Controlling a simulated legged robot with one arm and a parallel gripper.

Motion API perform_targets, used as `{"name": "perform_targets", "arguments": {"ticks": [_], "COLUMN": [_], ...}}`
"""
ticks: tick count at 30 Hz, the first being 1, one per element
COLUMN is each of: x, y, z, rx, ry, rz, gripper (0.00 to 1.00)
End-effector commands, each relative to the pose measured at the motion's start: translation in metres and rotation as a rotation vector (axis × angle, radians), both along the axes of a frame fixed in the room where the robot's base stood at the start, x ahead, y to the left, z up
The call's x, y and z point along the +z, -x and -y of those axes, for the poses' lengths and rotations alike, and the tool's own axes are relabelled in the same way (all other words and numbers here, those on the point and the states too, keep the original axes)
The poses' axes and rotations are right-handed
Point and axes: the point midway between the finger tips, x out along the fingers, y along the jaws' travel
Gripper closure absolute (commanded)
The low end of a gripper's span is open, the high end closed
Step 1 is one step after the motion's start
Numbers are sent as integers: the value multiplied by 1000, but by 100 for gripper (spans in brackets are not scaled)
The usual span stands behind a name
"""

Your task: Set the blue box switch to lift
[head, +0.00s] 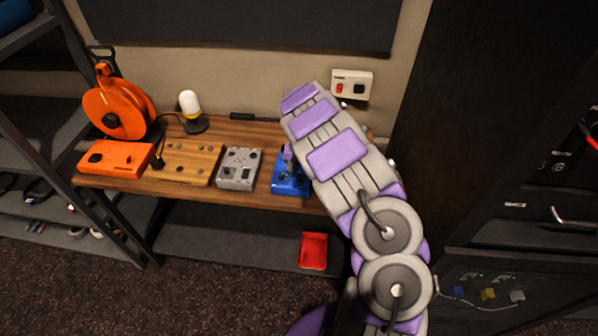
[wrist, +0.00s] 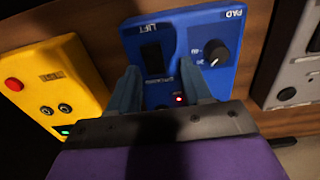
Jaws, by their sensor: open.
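The blue box (head: 289,185) sits on the wooden desk, partly hidden behind my arm in the head view. In the wrist view the blue box (wrist: 190,22) fills the upper middle. It has a black rocker switch (wrist: 152,58) beside the printed word LIFT, a black knob (wrist: 215,52) under the word PAD, and a lit red light. My gripper (wrist: 168,82) is open over the box. One finger is left of the switch and the other is to its right; I cannot tell whether either touches it. My gripper (head: 287,155) also shows over the box in the head view.
A yellow box (wrist: 62,85) lies close on the left in the wrist view, and a grey box (wrist: 295,60) on the right. In the head view, a wooden box (head: 186,160), an orange box (head: 115,158) and an orange reel (head: 118,105) stand left. A dark cabinet is right.

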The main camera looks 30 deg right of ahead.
Motion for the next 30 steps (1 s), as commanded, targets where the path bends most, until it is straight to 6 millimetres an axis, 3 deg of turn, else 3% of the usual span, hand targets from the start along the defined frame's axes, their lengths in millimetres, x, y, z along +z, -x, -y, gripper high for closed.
{"name": "perform_targets", "arguments": {"ticks": [5, 20, 30], "x": [0, 1, 1], "y": [0, 0, 2], "z": [-1, -3, -4], "rx": [-1, -1, -5], "ry": [1, 3, 19], "rz": [-1, -1, 23], "gripper": [51, 99, 100]}}
